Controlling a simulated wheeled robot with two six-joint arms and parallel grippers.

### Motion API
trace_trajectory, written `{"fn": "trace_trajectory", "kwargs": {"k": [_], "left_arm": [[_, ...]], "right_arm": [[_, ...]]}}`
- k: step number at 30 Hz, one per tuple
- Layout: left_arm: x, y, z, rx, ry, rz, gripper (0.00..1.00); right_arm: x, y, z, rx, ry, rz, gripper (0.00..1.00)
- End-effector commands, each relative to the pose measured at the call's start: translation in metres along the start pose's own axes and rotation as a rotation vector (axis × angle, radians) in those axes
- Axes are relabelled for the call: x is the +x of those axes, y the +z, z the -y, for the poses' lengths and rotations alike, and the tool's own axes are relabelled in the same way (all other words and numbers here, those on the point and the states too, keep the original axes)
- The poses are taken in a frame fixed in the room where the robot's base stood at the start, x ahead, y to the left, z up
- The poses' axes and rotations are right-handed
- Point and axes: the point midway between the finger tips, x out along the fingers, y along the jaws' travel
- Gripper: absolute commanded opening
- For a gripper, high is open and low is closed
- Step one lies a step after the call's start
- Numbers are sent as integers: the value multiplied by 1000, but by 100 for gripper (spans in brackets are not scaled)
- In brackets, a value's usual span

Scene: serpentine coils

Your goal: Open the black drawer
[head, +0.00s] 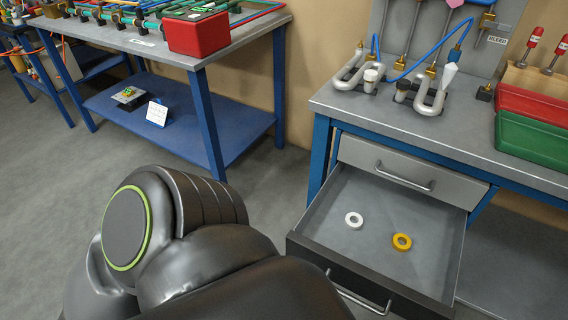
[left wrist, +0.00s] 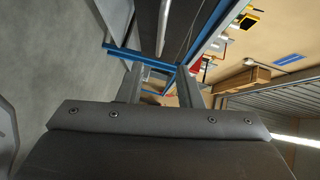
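The black drawer (head: 372,282) is the lower drawer of the workbench at right in the head view. It stands pulled out, with its grey inside showing. A white ring (head: 354,220) and a yellow ring (head: 402,241) lie apart on its floor. Its silver bar handle (head: 358,298) is on the black front, with nothing seen gripping it. In the left wrist view my left gripper (left wrist: 159,80) has its two fingers apart with a gap between them. A dark panel with a silver strip (left wrist: 163,28) is beyond the fingertips; I cannot tell whether they touch it. My right gripper is out of view.
A grey drawer (head: 400,168) above is shut. The benchtop (head: 430,125) holds pipes, a red tray (head: 535,103) and a green tray (head: 530,138). A blue-legged table (head: 205,120) stands at the left.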

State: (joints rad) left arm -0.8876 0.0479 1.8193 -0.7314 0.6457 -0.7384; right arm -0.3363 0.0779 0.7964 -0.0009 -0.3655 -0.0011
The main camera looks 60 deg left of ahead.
Motion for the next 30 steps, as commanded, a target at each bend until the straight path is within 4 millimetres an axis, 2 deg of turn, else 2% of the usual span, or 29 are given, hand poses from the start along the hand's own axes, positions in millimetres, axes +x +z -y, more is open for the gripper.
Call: {"fn": "trace_trajectory", "kwargs": {"k": [3, 9, 24, 30], "left_arm": [[-21, 0, -2, 0, 4, 0, 32], [-39, 0, 0, -1, 0, 0, 32], [-41, 0, 0, 0, 0, 0, 32], [-40, 1, -1, -8, 4, 5, 32]], "right_arm": [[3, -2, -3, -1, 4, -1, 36], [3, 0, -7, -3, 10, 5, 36], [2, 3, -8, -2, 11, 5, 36], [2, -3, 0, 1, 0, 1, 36]]}}
